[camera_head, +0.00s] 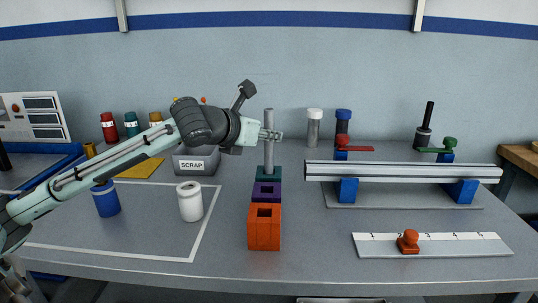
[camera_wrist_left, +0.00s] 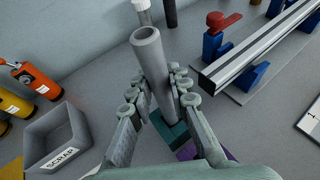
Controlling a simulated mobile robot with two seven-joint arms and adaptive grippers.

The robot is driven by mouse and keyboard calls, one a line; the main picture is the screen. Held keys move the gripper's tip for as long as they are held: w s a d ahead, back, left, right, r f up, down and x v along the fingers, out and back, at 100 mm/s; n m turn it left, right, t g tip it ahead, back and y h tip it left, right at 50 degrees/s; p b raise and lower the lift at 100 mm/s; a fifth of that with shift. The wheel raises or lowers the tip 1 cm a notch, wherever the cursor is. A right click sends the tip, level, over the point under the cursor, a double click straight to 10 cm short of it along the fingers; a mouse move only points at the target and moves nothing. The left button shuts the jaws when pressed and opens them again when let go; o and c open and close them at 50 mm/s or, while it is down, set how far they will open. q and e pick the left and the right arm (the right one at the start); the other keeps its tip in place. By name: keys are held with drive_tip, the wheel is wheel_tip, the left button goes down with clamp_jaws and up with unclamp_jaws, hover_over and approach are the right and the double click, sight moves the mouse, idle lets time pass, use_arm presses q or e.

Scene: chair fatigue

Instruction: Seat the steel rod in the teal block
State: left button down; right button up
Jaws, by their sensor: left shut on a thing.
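The steel rod (camera_head: 269,154) is a grey, hollow-topped tube standing about upright. My left gripper (camera_head: 270,135) comes in from the left and is shut on it, with the fingers on either side. The rod's open top shows in the left wrist view (camera_wrist_left: 148,42). The teal block (camera_head: 263,173) is the farthest in a row, behind the purple block (camera_head: 266,186) and orange block (camera_head: 264,233). The rod's lower end meets the teal block's top; whether it is inside the hole I cannot tell. The teal block partly shows below the fingers (camera_wrist_left: 172,132). My right gripper is not in view.
A grey scrap bin (camera_head: 196,165) stands left of the blocks, with a white jar (camera_head: 190,202) in front. A metal rail (camera_head: 400,171) on blue supports lies to the right. A numbered strip (camera_head: 455,244) with an orange knob (camera_head: 408,240) lies front right.

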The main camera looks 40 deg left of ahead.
sight(266, 152)
use_arm(q)
wheel_tip(266, 152, down, 4)
drive_tip(key=shift+r, duration=0.2)
drive_tip(key=shift+f, duration=0.3)
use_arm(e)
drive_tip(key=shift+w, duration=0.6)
use_arm(q)
drive_tip(key=c, duration=1.4)
unclamp_jaws()
drive_tip(key=shift+f, duration=0.15)
drive_tip(key=shift+c, duration=0.2)
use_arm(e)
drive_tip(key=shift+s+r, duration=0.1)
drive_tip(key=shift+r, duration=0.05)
